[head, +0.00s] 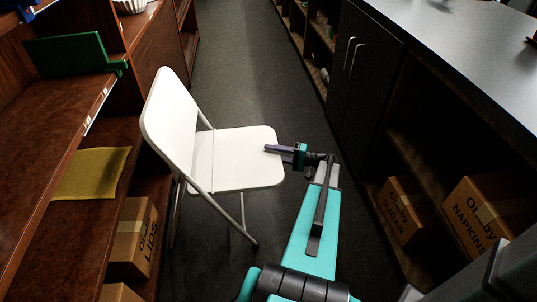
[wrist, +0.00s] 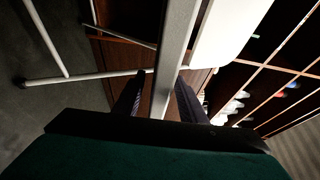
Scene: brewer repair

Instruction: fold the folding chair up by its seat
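The white folding chair (head: 222,160) stands unfolded on the dark floor, its seat level and its backrest (head: 172,115) upright at the left. My gripper (head: 275,149) is at the seat's right edge in the head view, with a dark finger showing over the seat top. In the wrist view my gripper (wrist: 160,82) has its two dark fingers apart, one on each side of the seat's pale grey edge (wrist: 173,62). A gap shows between the left finger and the edge. The right finger is close to it; contact is unclear. The finger below the seat is hidden in the head view.
Brown shelves (head: 50,130) with a yellow cloth (head: 92,173) and a box (head: 133,235) stand close on the chair's left. A counter (head: 470,60) with open shelves and boxes (head: 405,210) lines the right. The aisle floor (head: 235,60) behind the chair is clear.

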